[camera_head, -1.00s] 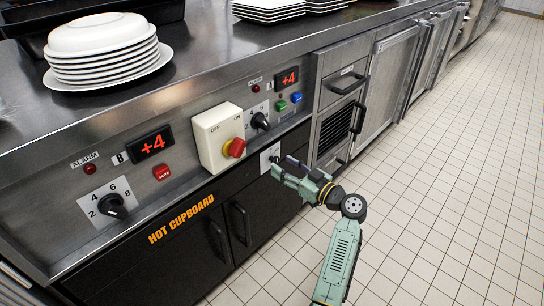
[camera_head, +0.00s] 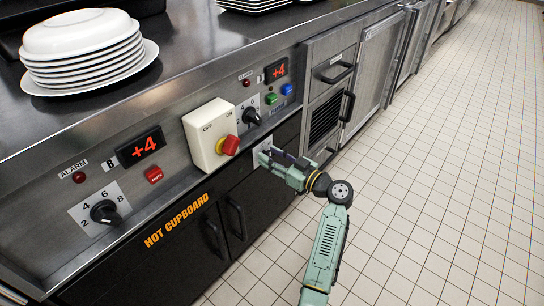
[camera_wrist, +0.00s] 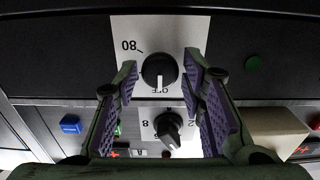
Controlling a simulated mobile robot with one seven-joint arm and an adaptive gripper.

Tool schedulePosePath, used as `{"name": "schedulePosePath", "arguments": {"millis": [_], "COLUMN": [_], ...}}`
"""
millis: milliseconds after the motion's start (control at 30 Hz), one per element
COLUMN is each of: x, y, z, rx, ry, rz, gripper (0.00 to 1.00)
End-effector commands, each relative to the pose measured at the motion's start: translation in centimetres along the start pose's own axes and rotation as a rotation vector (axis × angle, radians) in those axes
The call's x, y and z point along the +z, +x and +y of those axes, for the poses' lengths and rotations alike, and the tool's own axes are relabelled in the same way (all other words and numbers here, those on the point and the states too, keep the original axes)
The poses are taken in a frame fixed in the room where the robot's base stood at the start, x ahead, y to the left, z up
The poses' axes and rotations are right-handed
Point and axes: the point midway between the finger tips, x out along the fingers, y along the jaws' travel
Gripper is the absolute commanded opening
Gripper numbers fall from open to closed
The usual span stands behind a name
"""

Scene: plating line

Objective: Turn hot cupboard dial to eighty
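The hot cupboard dial (camera_wrist: 158,72) is a black round knob on a white plate (camera_wrist: 187,30) marked "80" and "OFF". The wrist view shows the plate upside down. The knob's white pointer is toward "OFF". My gripper (camera_wrist: 162,80) is open, with one purple-padded finger on each side of the knob; gaps show, and I cannot tell whether the fingers reach around it. In the head view my gripper (camera_head: 270,156) is at the black cupboard front, and only a corner of the white plate (camera_head: 262,145) shows; the knob is hidden.
Above is a red-and-yellow switch on a cream box (camera_head: 205,132). Another dial (camera_head: 251,116) with green (camera_head: 287,89) and blue (camera_head: 271,99) buttons sits nearby. A black handle (camera_head: 236,218) stands out from the cupboard at left. Tiled floor is clear.

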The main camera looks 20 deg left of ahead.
Motion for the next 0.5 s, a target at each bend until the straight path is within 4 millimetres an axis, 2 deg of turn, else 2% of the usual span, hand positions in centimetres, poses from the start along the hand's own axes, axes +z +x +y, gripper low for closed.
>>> {"name": "schedulePosePath", "arguments": {"millis": [67,500], "x": [0.0,-0.02], "y": [0.01,0.02], "z": [-0.01,-0.01], "rx": [0.0,0.0], "ry": [0.0,0.0], "rz": [0.0,0.0], "gripper": [0.3,0.0]}}
